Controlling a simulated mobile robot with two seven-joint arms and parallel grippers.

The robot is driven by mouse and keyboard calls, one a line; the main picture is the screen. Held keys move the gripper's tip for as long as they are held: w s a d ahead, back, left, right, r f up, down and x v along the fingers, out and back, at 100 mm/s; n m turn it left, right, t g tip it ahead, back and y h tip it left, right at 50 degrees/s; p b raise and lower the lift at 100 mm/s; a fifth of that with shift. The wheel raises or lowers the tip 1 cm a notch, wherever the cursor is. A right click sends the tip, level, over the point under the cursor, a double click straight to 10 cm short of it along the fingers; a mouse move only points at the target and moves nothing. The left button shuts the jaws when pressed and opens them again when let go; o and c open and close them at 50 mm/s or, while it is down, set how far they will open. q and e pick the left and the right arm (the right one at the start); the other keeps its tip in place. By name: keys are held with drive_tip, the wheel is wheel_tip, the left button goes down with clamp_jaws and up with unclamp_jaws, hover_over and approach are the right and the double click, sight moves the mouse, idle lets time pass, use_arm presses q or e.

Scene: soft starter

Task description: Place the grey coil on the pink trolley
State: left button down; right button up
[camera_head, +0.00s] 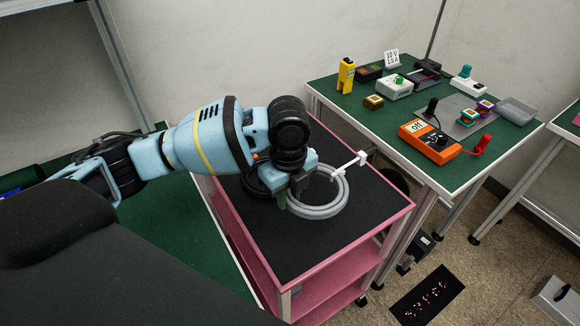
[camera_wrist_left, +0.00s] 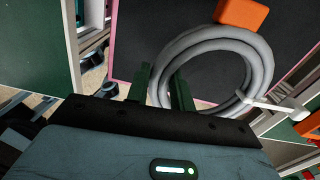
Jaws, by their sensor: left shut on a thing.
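The grey coil (camera_head: 318,212) is a ring of thick grey hose with a white strap and tag (camera_head: 350,164). It lies flat over the black top of the pink trolley (camera_head: 345,262); I cannot tell whether it touches the top. My left gripper (camera_head: 288,196) points down at the coil's left side and is shut on its tube. In the left wrist view the coil (camera_wrist_left: 262,66) passes between the two dark green fingers (camera_wrist_left: 162,90). The right gripper is not in view.
An orange block (camera_wrist_left: 242,12) shows by the coil in the wrist view. A green table (camera_head: 340,92) with an orange meter (camera_head: 428,142) stands right of the trolley. The trolley's front area is clear.

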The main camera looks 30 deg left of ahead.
use_arm(q)
drive_tip(key=shift+w+m, duration=0.15)
drive_tip(key=shift+m, duration=0.35)
hover_over(289, 229)
wheel_tip(289, 229, down, 5)
drive_tip(key=shift+f+b, duration=0.4)
drive_tip(key=shift+f, duration=1.85)
drive_tip(key=shift+w+f, duration=0.1)
drive_tip(key=shift+f, duration=0.15)
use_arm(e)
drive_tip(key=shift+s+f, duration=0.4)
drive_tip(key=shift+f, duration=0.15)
use_arm(q)
drive_tip(key=shift+f, duration=0.1)
drive_tip(key=c, duration=1.2)
unclamp_jaws()
